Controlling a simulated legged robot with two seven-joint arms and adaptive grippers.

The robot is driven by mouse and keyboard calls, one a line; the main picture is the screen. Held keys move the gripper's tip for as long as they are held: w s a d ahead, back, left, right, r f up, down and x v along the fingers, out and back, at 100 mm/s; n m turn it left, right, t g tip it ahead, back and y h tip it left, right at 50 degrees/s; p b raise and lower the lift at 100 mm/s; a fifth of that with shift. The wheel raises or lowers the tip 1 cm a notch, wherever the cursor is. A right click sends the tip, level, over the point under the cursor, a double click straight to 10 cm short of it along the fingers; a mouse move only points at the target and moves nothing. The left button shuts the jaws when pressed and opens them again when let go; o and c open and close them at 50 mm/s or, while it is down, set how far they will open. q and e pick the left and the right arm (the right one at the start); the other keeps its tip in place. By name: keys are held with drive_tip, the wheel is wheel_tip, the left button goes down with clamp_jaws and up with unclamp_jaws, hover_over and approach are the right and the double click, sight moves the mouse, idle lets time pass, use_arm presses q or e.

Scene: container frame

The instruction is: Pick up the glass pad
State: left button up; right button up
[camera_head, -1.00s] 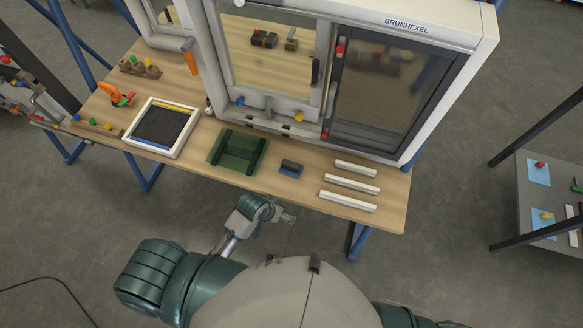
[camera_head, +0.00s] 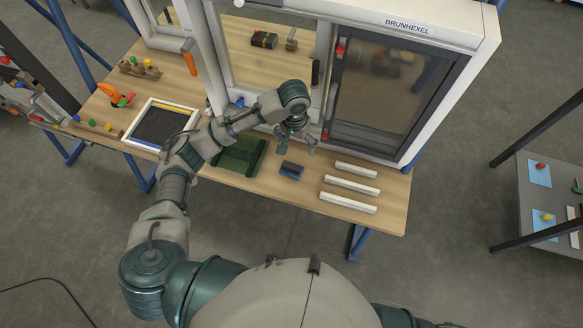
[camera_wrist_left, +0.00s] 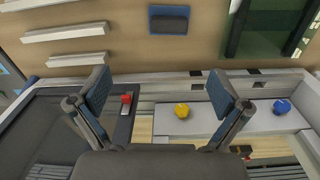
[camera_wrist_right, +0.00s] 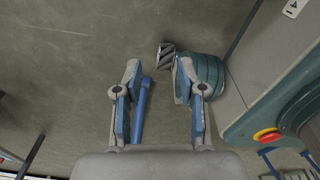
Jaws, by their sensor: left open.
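A small dark block with a blue base (camera_head: 291,170) lies on the wooden table, and it shows at the top of the left wrist view (camera_wrist_left: 169,18). A green glass pane (camera_head: 232,160) with dark strips lies left of it, partly covered by my left arm. I cannot tell which one is called the glass pad. My left gripper (camera_head: 296,148) is open and empty, above the table between the block and the window frame; its spread fingers show in the left wrist view (camera_wrist_left: 160,88). My right gripper (camera_wrist_right: 158,75) is open and empty above the floor.
Several white bars (camera_head: 349,187) lie right of the block. The white frame of the container (camera_head: 455,80) stands upright behind my left gripper, with coloured knobs along its lower edge. A white-framed tray (camera_head: 128,137) lies at the left. Bare table surrounds the block.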

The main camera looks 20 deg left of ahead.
use_arm(q)
approach(291, 166)
drive_tip(key=shift+w+d+f+b, duration=0.15)
drive_tip(key=shift+w+d+b, duration=0.15)
drive_tip(key=shift+w+b, duration=0.05)
wheel_tip(291, 166, down, 5)
drive_tip(key=shift+f, duration=0.2)
drive_tip(key=f, duration=0.5)
drive_tip(key=shift+s+a+b, duration=0.25)
drive_tip(key=shift+s+b, duration=0.15)
drive_tip(key=shift+f, duration=0.2)
drive_tip(key=c, duration=1.3)
drive_tip(key=shift+c, duration=0.2)
use_arm(e)
drive_tip(key=w, duration=0.3)
drive_tip(key=shift+w+a, duration=0.15)
drive_tip(key=shift+a, duration=0.15)
